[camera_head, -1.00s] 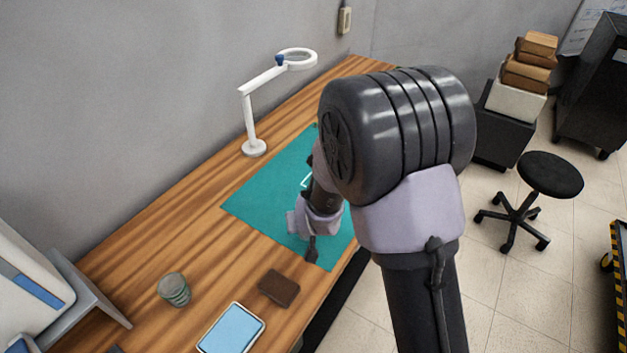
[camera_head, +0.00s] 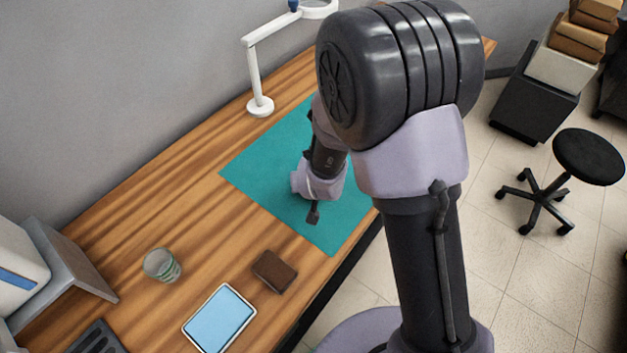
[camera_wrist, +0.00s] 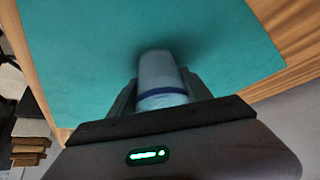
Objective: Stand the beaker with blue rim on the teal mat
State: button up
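The teal mat (camera_head: 255,180) lies flat on the wooden desk. My gripper (camera_wrist: 162,95) is over the mat, near its front left part. In the wrist view it is shut on the beaker with blue rim (camera_wrist: 158,70), a pale, clear cylinder with a blue band, with a finger against each side. A dark shadow falls on the mat beside the beaker. I cannot tell whether the beaker touches the mat. In the head view a dark finger of my gripper (camera_head: 313,213) shows, and the beaker is hidden behind my arm.
A green-marked glass (camera_head: 162,265), a brown wallet-like item (camera_head: 274,271) and a blue-screened tablet (camera_head: 219,318) lie left and in front of the mat. A white magnifier lamp (camera_head: 258,105) stands behind it. The mat's left part is clear. A stool (camera_head: 560,170) stands right.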

jog(key=o, duration=0.3)
jog(key=shift+r, duration=0.3)
jog(key=s+d+r+m+y+p, duration=0.1)
jog(key=s+r+p, duration=0.25)
jog(key=r, duration=0.75)
jog(key=s+d+r+m+y+p, duration=0.15)
jog(key=s+r, duration=0.35)
jog(key=r, duration=0.5)
jog(key=s+d+r+m, duration=0.1)
jog(key=s+d+r, duration=0.1)
jog(key=s, duration=0.3)
jog(key=s+d+r+m+h, duration=0.1)
jog(key=s+d+r, duration=0.2)
jog(key=s+r, duration=0.1)
jog(key=s+d+r+m, duration=0.1)
jog(key=s+d+r, duration=0.1)
jog(key=s+r, duration=0.2)
jog(key=shift+s+d+r+g, duration=0.2)
jog(key=shift+s, duration=0.25)
jog(key=shift+s+d+r+g, duration=0.15)
jog(key=shift+s+d+g, duration=0.05)
jog(key=shift+s, duration=0.2)
